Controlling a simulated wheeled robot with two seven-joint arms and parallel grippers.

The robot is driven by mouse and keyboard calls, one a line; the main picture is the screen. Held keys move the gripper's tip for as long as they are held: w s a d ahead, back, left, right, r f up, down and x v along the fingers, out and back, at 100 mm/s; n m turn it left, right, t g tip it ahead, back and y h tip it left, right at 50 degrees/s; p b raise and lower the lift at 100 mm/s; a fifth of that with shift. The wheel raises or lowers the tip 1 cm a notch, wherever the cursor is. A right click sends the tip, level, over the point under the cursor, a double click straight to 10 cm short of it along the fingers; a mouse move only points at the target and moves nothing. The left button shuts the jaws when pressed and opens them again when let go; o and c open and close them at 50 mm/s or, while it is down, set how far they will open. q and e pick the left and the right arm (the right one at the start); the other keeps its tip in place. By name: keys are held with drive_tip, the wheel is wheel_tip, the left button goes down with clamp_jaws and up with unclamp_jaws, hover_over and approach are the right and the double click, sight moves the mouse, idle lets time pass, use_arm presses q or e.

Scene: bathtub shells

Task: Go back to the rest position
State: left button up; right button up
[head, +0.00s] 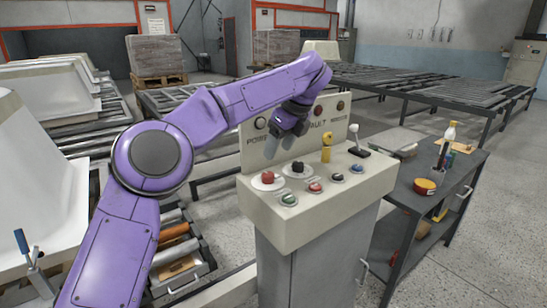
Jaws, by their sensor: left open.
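My purple left arm comes in from the left and reaches over the beige control console (300,222). My left gripper (279,146) hangs open above the console's back left part, in front of the upright panel (337,118) with its lettering. Its grey fingers point down and look empty. They appear apart from the red knob (268,177) and the black knob (298,168), though the exact gap is hard to judge. My right gripper is not in view.
The console top also holds green, red and blue buttons, a yellow switch (326,154) and a joystick (355,146). A dark cart (455,175) with bottles and tape stands right. Roller conveyors (430,85) lie behind.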

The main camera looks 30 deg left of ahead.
use_arm(q)
drive_tip(key=shift+d+r, duration=0.2)
drive_tip(key=shift+r, duration=0.35)
